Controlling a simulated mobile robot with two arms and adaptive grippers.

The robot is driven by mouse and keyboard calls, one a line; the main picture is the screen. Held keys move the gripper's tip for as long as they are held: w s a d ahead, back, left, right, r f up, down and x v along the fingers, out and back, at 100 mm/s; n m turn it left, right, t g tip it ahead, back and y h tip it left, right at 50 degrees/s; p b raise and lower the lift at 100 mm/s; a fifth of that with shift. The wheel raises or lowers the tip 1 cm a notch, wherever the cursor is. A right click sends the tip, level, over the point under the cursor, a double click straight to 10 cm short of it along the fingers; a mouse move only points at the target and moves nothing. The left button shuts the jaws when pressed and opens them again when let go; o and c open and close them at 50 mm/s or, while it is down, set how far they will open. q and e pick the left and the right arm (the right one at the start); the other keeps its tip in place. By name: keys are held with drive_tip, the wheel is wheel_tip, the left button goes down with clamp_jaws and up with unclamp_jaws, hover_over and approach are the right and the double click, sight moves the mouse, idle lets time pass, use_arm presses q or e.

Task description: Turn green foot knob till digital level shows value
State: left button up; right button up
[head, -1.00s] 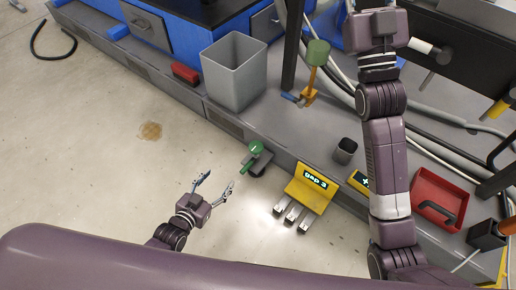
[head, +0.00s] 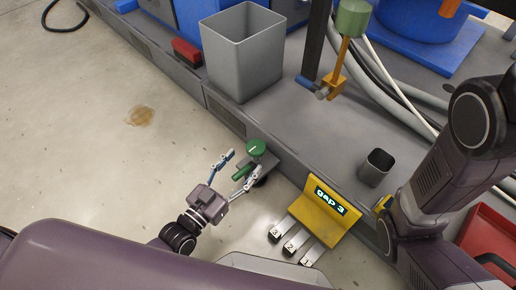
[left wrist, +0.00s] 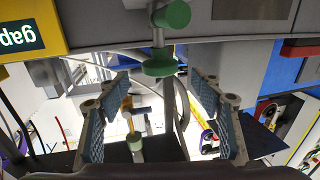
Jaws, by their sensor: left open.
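A green knob (head: 257,147) with a white mark stands on a small grey fitting at the plinth's floor-side edge. A green cylinder (head: 243,172) lies just below it. My left gripper (head: 238,166) is open, its fingers reaching to the green parts with one on either side of the cylinder. In the left wrist view a green knob (left wrist: 160,63) shows beyond the spread fingers (left wrist: 162,100), and another green part (left wrist: 172,14) above it. I cannot tell whether a finger touches. A yellow unit (head: 325,218) has a display (head: 331,201) reading "gap 3". My right gripper is out of view.
Three numbered grey feet (head: 290,241) extend from the yellow unit over the floor. A grey bin (head: 241,50), a green-topped orange post (head: 351,20) and a small dark cup (head: 376,167) stand on the plinth.

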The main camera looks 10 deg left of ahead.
sight(250, 155)
use_arm(q)
drive_tip(key=b+x, duration=0.3)
drive_tip(key=x, duration=0.3)
drive_tip(key=shift+f, duration=0.1)
drive_tip(key=shift+w+d+b, duration=0.2)
drive_tip(key=shift+w+b, duration=0.15)
drive_tip(key=shift+w, duration=0.2)
drive_tip(key=c, duration=1.2)
drive_tip(key=shift+h, duration=0.3)
